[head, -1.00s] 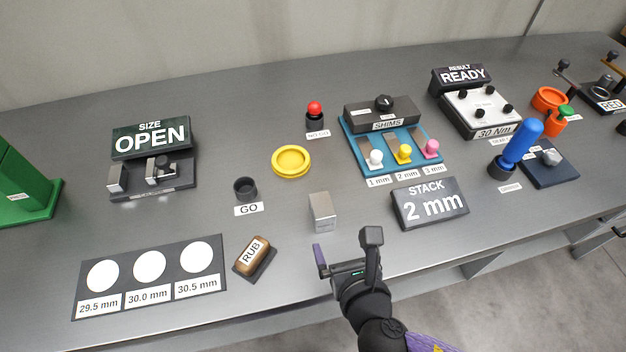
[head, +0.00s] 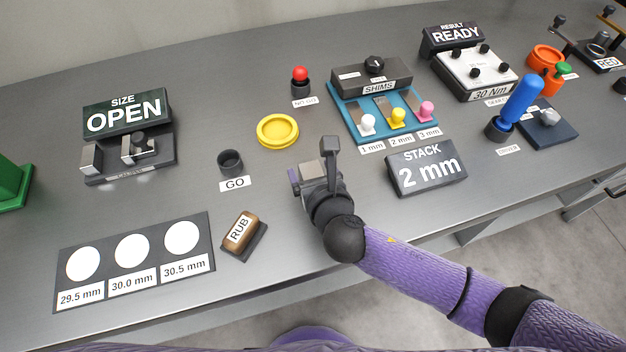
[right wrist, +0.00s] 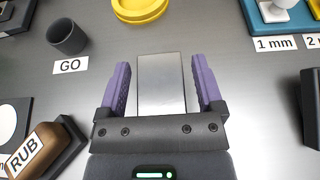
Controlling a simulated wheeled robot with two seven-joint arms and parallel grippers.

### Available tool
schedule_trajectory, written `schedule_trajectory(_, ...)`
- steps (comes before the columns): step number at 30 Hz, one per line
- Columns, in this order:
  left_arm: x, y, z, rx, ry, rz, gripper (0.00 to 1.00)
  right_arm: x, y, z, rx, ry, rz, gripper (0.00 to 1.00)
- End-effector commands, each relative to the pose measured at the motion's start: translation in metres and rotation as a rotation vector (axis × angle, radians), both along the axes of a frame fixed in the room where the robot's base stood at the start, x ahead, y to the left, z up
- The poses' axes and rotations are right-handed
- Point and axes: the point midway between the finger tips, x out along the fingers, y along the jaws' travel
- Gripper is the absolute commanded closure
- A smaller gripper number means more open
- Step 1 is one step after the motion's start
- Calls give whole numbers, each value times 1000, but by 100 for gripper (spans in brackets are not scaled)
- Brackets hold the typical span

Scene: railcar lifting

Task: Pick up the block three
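The metal block (right wrist: 161,84), a plain silver-grey block, stands on the bench. In the right wrist view it sits between the two purple fingers of my right gripper (right wrist: 162,92), with a narrow gap on each side. In the head view the right gripper (head: 314,170) is at the block (head: 311,173), which is mostly hidden behind it. The right gripper is open around the block. No number shows on the block. My left gripper is not in view.
The rub block (head: 241,232) lies left of my right gripper. The GO cup (head: 230,162) and yellow ring (head: 278,130) are behind it. The stack sign (head: 427,167) and shims tray (head: 352,121) are to the right. The size mat (head: 207,228) lies front left.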

Motion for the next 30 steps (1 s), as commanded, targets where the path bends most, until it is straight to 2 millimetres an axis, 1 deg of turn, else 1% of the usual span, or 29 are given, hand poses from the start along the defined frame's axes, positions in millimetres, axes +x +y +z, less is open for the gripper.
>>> schedule_trajectory(1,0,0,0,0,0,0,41,0,0,0,0,0,0,28)
schedule_trajectory(2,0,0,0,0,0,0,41,0,0,0,0,0,0,34)
schedule_trajectory(3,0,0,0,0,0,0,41,0,0,0,0,0,0,42)
schedule_trajectory(5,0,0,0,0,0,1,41,0,0,0,0,0,0,55)
schedule_trajectory(6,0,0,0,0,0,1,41,0,0,0,0,0,0,64)
schedule_trajectory(8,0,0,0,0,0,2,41,0,0,0,0,0,0,76)
schedule_trajectory(9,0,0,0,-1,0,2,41,0,0,0,0,0,0,85)
schedule_trajectory(11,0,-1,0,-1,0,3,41,0,0,0,0,0,0,97)
schedule_trajectory(12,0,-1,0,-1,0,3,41,0,0,0,0,0,0,100)
schedule_trajectory(21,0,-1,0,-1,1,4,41,0,0,1,0,-1,0,100)
schedule_trajectory(23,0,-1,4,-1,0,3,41,0,0,7,1,-3,0,100)
schedule_trajectory(26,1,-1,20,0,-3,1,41,0,0,32,3,-7,1,100)
schedule_trajectory(27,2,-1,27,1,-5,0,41,1,0,45,2,-8,0,100)
schedule_trajectory(30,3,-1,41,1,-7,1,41,1,0,72,3,-7,1,100)
